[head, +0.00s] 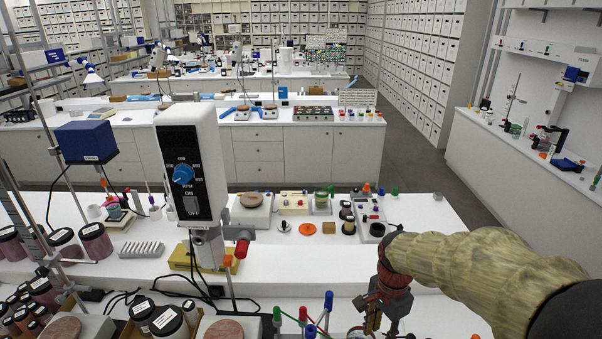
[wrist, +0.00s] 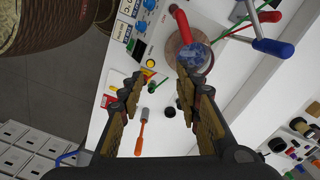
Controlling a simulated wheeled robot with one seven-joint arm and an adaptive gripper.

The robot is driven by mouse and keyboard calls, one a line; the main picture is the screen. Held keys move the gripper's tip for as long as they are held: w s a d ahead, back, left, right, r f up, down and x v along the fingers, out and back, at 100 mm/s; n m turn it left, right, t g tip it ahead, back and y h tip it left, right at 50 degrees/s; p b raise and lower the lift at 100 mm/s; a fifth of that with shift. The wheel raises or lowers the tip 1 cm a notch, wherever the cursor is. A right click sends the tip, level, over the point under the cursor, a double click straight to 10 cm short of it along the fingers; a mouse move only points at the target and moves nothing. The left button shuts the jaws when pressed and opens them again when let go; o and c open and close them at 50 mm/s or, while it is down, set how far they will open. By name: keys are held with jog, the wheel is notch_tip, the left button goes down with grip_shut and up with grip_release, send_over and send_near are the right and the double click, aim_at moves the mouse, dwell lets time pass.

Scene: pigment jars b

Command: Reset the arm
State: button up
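My arm, in a tan, wrinkled sleeve, reaches in from the lower right of the head view. My gripper (head: 376,312) points down at its end, over the front bench (head: 290,285), and is partly cut off by the bottom edge. In the wrist view my gripper (wrist: 158,78) has its two brown fingers well apart, with nothing held between them. An orange-handled tool (wrist: 142,132) and small dark round pieces (wrist: 170,112) lie on the white surface beyond the fingers. I cannot tell the exact height of the gripper above the bench.
An overhead stirrer (head: 187,165) stands upright left of my arm. Clamp rods with red, green and blue ends (head: 303,315) stand close left of my gripper. In the wrist view a flask (wrist: 195,58) in a red-handled clamp is near the right finger. Jars (head: 168,322) crowd the lower left.

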jog(key=s+f+n+t+b, duration=0.3)
jog(key=s+n+b, duration=0.3)
jog(key=b, duration=0.6)
jog(key=s+f+n+t+b, duration=0.3)
jog(key=s+f+n+b, duration=0.2)
jog(key=s+b, duration=0.5)
jog(key=n+b, duration=0.1)
jog(key=b, duration=0.1)
jog(key=shift+a+f+n+b, duration=0.15)
jog(key=shift+f+n+b, duration=0.2)
jog(key=shift+f+n, duration=0.05)
dwell(1.4)
